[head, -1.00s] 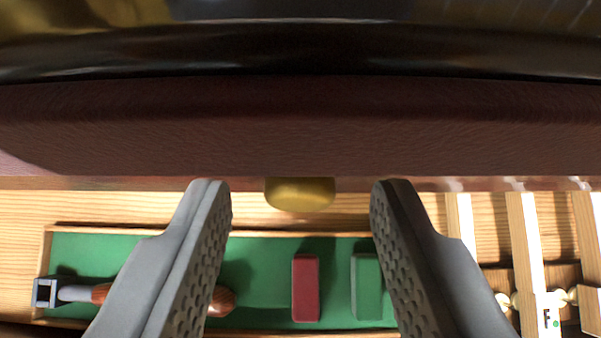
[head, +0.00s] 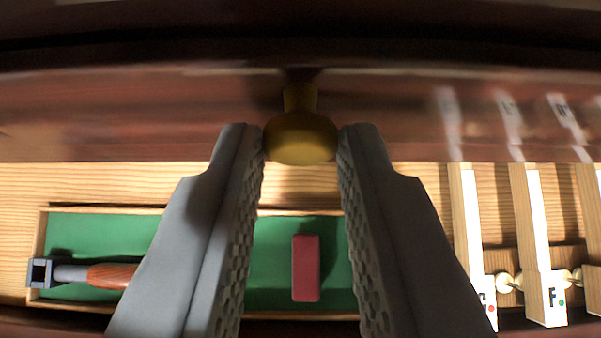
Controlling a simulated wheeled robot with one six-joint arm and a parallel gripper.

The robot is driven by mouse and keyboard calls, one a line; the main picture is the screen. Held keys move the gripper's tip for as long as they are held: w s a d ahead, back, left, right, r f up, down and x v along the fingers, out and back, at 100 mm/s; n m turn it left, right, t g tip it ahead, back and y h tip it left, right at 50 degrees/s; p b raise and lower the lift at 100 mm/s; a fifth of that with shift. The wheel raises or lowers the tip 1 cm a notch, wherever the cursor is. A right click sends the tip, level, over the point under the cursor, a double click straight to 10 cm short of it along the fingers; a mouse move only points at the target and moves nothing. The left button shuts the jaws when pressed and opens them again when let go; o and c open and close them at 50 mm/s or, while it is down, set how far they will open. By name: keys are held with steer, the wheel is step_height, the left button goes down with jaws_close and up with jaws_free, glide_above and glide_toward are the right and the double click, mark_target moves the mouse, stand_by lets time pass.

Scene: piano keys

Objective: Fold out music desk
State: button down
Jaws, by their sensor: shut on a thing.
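A dark reddish-brown wooden panel (head: 120,115), which looks like the music desk, spans the upper part of the head view with a glossy face. A round brass knob (head: 300,138) sticks out from its middle on a short neck. My gripper (head: 301,145) is shut on the knob, one fingertip at each side of it. The panel's upper edge runs into dark shadow, and how it is hinged is hidden.
Below lies a green-lined tray (head: 100,228) with a wooden-handled tool (head: 108,275) and a red block (head: 306,268). At right are several piano keys (head: 545,250), one marked F, with small round pins. Pale wood (head: 100,185) surrounds the tray.

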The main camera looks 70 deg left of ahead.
steer(key=shift+s+d+f+t+y, duration=0.15)
steer(key=shift+d+f+t+y, duration=0.5)
steer(key=shift+y, duration=0.65)
steer(key=shift+s+d+f+t+y, duration=0.2)
steer(key=shift+d+f+t+y, duration=0.15)
steer(key=shift+f+y, duration=0.75)
steer(key=shift+s+d+f+t+y, duration=0.15)
steer(key=shift+d+f+t+y, duration=0.35)
steer(key=shift+y, duration=1)
steer(key=shift+f, duration=0.15)
steer(key=c, duration=1.3)
jaws_free()
steer(key=shift+d, duration=0.1)
steer(key=v, duration=1.7)
steer(key=shift+d+f, duration=0.1)
steer(key=shift+d, duration=0.1)
steer(key=shift+o, duration=0.2)
